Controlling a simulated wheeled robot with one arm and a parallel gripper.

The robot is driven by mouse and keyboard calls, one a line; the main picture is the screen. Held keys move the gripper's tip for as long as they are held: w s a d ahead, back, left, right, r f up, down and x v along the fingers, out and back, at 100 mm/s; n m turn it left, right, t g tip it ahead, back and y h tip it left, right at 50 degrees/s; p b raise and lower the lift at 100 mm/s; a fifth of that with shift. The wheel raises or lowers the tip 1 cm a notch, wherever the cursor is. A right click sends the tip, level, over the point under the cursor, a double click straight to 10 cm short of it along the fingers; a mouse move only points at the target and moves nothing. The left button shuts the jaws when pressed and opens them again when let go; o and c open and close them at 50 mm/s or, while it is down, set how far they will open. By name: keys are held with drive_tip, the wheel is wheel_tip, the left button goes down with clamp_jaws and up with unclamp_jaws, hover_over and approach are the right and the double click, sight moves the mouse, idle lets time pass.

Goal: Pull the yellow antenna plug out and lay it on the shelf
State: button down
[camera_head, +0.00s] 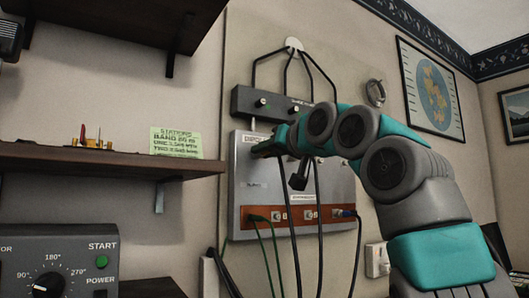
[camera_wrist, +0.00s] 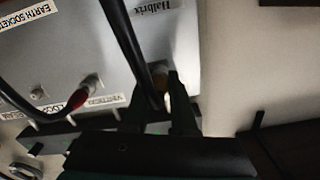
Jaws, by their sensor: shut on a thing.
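My gripper (camera_head: 266,149) is at the upper left of the grey wall panel (camera_head: 250,175). In the wrist view its two dark fingers (camera_wrist: 166,92) are closed around a small dull yellow-brown thing (camera_wrist: 161,99) close to the panel face, which looks like the yellow antenna plug. The fingers hide most of it, and I cannot tell whether it is still in its socket. A thick black cable (camera_wrist: 124,35) runs past the fingers. The dark wooden shelf (camera_head: 60,158) is to the left of the panel, at about gripper height.
A red plug (camera_wrist: 78,99) with a black lead sits in the panel. Black cables (camera_head: 319,215) hang in front of it. A green note (camera_head: 176,143) and a small brass-coloured part (camera_head: 91,141) are on the shelf. A control box (camera_head: 60,262) is below.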

drive_tip(key=shift+s, duration=0.15)
drive_tip(key=shift+s+d, duration=0.3)
drive_tip(key=shift+b+v, duration=0.85)
drive_tip(key=shift+v, duration=0.6)
